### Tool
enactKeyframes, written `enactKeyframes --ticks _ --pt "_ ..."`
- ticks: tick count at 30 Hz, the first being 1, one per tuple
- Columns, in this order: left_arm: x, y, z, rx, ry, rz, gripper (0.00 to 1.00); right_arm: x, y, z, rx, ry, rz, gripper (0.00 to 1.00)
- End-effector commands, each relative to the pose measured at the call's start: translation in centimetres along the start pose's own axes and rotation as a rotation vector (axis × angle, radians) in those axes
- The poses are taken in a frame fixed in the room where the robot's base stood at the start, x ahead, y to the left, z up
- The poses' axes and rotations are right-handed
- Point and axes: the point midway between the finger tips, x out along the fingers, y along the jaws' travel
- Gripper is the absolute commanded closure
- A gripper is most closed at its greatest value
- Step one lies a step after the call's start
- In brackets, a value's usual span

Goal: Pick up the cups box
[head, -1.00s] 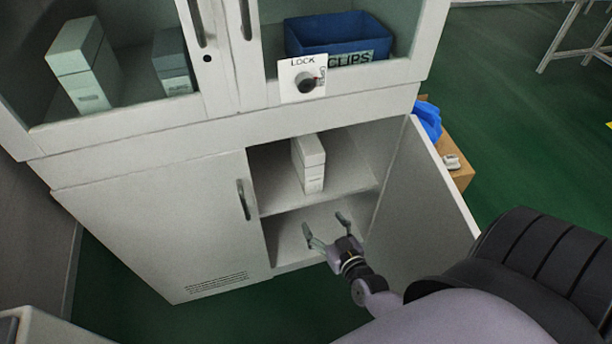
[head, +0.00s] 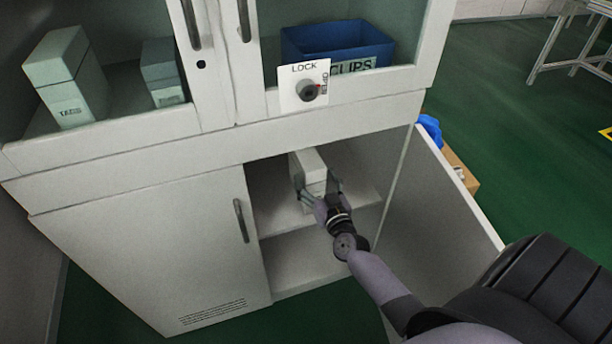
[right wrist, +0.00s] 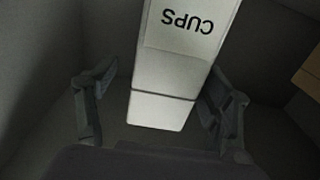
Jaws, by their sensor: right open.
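The cups box (head: 308,165) is a narrow white box standing on the upper shelf of the open lower cabinet. In the right wrist view the box (right wrist: 178,65) shows its CUPS label, upside down, and a seam near its lower end. My right gripper (head: 318,194) is at the front of the box in the head view. In the right wrist view its two fingers (right wrist: 160,100) are spread, one on each side of the box. The left finger has a clear gap; the right finger is close to the box, and contact is unclear. My left gripper is not in view.
The open cabinet door (head: 440,195) stands to the right of my right arm. The closed left door (head: 150,235) is beside the opening. The lower compartment (head: 310,255) looks empty. Above are a blue CLIPS bin (head: 340,45), a TAGS box (head: 68,80) and a lock plate (head: 304,85).

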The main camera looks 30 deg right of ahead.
Motion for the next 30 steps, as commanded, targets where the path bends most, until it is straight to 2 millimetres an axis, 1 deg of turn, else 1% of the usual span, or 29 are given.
enactKeyframes --ticks 4,9,13,21,30 --pt "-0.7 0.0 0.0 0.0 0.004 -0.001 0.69 1.1 -0.1 -0.1 0.0 0.002 0.001 0.27" --pt "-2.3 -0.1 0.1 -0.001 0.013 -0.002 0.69 3.8 -0.5 -0.3 0.001 0.003 0.001 0.27" --pt "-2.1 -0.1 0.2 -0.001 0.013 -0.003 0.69 5.1 -0.5 -0.3 0.0 0.001 0.001 0.27" --pt "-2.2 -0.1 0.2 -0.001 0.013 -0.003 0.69 5.4 -0.5 -0.4 -0.001 0.0 0.0 0.27" --pt "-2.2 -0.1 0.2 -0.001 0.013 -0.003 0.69 5.4 -0.5 -0.4 -0.001 0.0 0.0 0.46"
